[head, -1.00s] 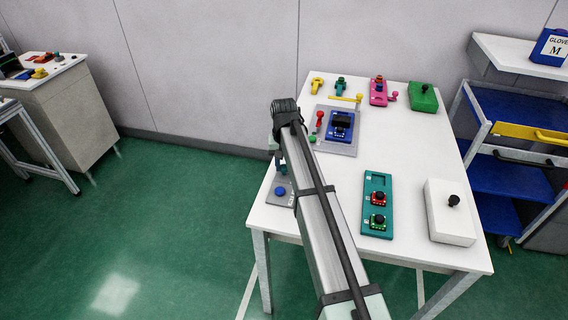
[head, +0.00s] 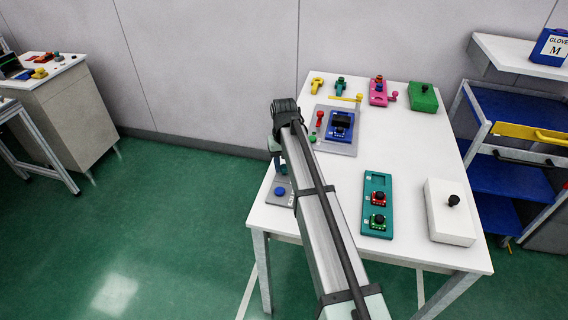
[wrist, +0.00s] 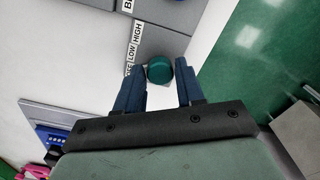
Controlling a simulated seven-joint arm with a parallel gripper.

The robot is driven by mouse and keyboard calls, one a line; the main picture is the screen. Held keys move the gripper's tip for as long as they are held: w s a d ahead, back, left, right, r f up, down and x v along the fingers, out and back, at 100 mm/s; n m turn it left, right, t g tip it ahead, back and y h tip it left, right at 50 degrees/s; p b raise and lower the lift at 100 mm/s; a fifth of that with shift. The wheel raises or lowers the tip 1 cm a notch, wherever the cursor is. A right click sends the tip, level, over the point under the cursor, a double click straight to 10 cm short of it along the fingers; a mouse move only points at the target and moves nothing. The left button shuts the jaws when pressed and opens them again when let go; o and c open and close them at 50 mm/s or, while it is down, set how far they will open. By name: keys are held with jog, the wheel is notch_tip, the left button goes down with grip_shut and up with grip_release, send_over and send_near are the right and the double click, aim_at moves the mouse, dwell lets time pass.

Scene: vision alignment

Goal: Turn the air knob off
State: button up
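A round teal knob (wrist: 159,70) sits by a strip of labels reading LOW and HIGH; a further label there is partly hidden. I cannot read the word "air" on it. My gripper (wrist: 160,66) is open in the wrist view, with one blue finger on each side of the knob's near edge. I cannot tell whether the fingers touch it. In the head view my gripper (head: 275,150) points down over the table's left edge, above a grey plate (head: 272,198). My arm hides much of this spot in the head view.
The grey plate also bears a blue button (head: 280,191). A blue device (head: 340,126) on a grey panel stands behind. A teal box (head: 377,180) and a white box (head: 447,225) lie right. Yellow, teal, pink and green fixtures line the table's back.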

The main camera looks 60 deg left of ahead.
aim_at(284, 166)
jog(key=o, duration=0.3)
notch_tip(284, 166, up, 14)
jog(key=shift+f, duration=0.1)
dwell(0.6)
dwell(0.5)
